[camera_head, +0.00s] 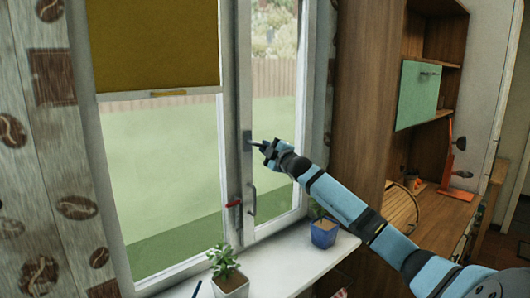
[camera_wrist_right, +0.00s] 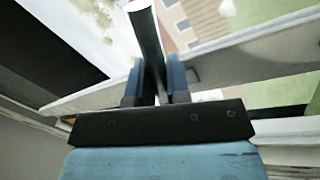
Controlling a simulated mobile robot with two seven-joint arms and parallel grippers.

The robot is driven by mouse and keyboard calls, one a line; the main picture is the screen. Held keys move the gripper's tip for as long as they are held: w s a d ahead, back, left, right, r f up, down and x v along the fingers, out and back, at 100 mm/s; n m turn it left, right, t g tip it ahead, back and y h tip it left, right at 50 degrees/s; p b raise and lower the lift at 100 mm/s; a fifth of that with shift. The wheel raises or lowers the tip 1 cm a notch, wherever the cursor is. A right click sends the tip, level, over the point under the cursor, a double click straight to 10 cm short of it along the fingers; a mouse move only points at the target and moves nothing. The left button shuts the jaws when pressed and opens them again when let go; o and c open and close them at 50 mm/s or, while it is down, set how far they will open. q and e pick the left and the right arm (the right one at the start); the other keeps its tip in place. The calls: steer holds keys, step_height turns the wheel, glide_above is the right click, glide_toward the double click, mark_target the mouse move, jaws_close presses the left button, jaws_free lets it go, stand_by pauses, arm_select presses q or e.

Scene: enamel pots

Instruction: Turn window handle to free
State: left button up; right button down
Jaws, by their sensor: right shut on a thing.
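The window handle (camera_head: 254,144) is a dark bar on the inner stile of the right window sash (camera_head: 245,95), with its backplate behind it. In the head view it points roughly sideways, to the right. My right gripper (camera_head: 263,147) is at its outer end. In the right wrist view the dark handle bar (camera_wrist_right: 147,40) runs between the two blue fingers of the same gripper (camera_wrist_right: 154,70), which is shut on it. The fingers partly hide the handle. The right sash looks closed against its frame. My left gripper is not in view.
A small curved pull (camera_head: 252,200) and a red-tipped lever (camera_head: 234,204) sit lower on the window. A potted plant (camera_head: 229,278) and a blue pot (camera_head: 323,232) stand on the white sill (camera_head: 285,262). A wooden cabinet (camera_head: 362,90) is at right.

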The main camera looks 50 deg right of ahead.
steer(key=shift+d+r+n+y+p, duration=0.1)
steer(key=shift+r+n+y+p, duration=0.2)
steer(key=shift+n, duration=0.6)
steer(key=shift+d+r+n+y+p, duration=0.1)
steer(key=shift+r+n+y+p, duration=0.2)
steer(key=shift+n, duration=0.6)
steer(key=shift+d+r+n+y+p, duration=0.15)
steer(key=shift+r+n, duration=0.25)
steer(key=shift+n, duration=0.5)
steer(key=shift+a+r, duration=0.1)
steer(key=c, duration=1.1)
jaws_free()
steer(key=s+f+b, duration=0.1)
steer(key=s+b, duration=0.1)
steer(key=s, duration=0.4)
steer(key=s+a+f+b, duration=0.1)
steer(key=s, duration=0.6)
steer(key=shift+s+a+f+b, duration=0.25)
steer(key=shift+f+b, duration=0.1)
